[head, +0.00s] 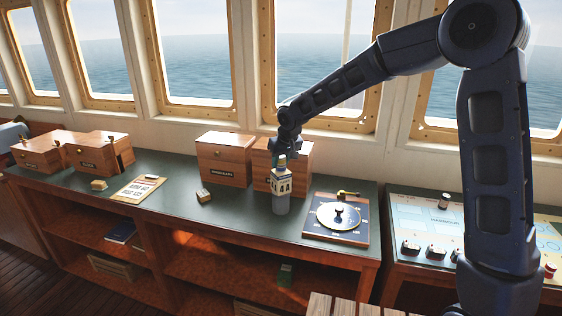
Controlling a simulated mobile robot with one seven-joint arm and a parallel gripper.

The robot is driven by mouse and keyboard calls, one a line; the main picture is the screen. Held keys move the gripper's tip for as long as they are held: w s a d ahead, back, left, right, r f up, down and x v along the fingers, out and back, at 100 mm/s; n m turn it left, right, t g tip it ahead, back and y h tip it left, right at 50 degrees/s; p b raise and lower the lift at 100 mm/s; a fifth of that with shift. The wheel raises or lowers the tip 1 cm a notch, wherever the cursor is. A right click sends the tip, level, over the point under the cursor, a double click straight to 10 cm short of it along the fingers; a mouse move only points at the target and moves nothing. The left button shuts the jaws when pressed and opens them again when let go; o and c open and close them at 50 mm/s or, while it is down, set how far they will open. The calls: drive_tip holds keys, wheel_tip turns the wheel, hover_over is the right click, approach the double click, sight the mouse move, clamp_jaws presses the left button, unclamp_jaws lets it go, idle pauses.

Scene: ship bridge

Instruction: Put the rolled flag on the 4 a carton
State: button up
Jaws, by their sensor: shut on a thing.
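My gripper (281,187) points down over the dark green counter, in front of the brown wooden boxes. It is shut on a pale grey upright piece, which I take to be the rolled flag (281,205). The piece is at or just above the counter; I cannot tell if it touches. The 4 a carton cannot be told for sure, as no small label is readable. A small brown box (204,196) lies left of my gripper, and a small tan box (99,185) lies farther left.
Wooden boxes stand along the back: one (224,158) at middle, one (262,178) behind my gripper, others (96,154) at left. A blue board with a round dial (338,217) lies to the right. A printed card (138,187) lies on the counter (170,205). A control console (430,225) stands at far right.

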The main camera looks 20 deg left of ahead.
drive_tip(key=shift+f, duration=0.15)
drive_tip(key=o, duration=0.9)
drive_tip(key=shift+o, duration=0.2)
drive_tip(key=v, duration=1.2)
drive_tip(key=shift+r, duration=0.2)
drive_tip(key=shift+d, duration=0.1)
